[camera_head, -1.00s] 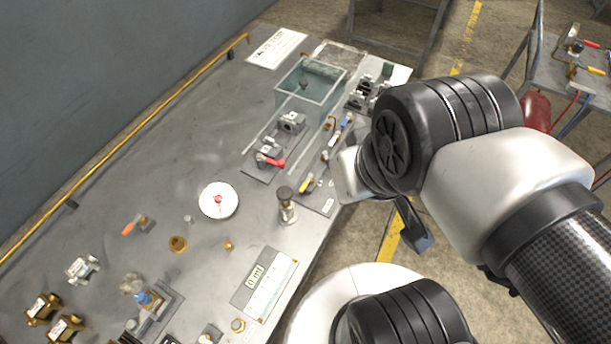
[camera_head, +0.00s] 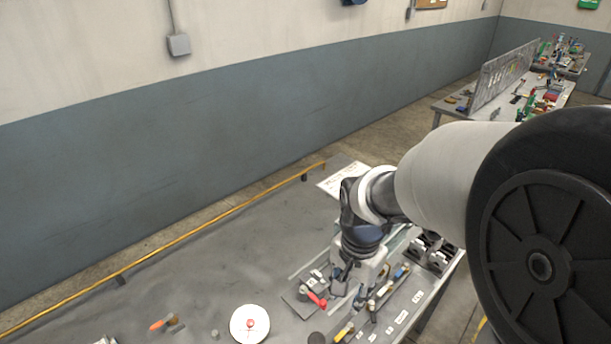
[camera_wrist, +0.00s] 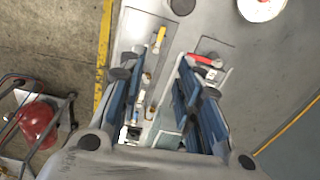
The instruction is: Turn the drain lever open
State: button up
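A valve with a red lever handle (camera_head: 316,299) sits on a grey plate on the bench; the red handle also shows in the wrist view (camera_wrist: 203,59), just beyond the right finger's tip. A yellow lever handle (camera_head: 344,331) lies on the neighbouring plate; it also shows in the wrist view (camera_wrist: 160,38). No readable label tells me which is the drain lever. My gripper (camera_head: 353,300) hangs above the bench, right of the red lever in the head view. In the wrist view my gripper (camera_wrist: 155,72) has its fingers wide apart, with nothing held. The clear tank is partly hidden behind my arm.
A white round dish (camera_head: 250,324) lies left of the valves. A yellow rail (camera_head: 220,226) runs along the bench's back edge by the wall. Grey clamp-like parts (camera_head: 436,252) stand near the right edge. A red rounded object (camera_wrist: 37,122) sits off the bench.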

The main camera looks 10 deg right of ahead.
aim_at(340, 335)
jog(key=shift+m, duration=0.4)
jog(key=f+b, duration=0.1)
jog(key=f, duration=0.5)
jog(key=f+b, duration=0.2)
jog(key=f, duration=0.5)
jog(key=w+f+b, duration=0.1)
jog(key=f+b, duration=0.1)
jog(key=f, duration=0.4)
jog(key=shift+a+f, duration=0.1)
jog(key=shift+f, duration=0.15)
grip_shut()
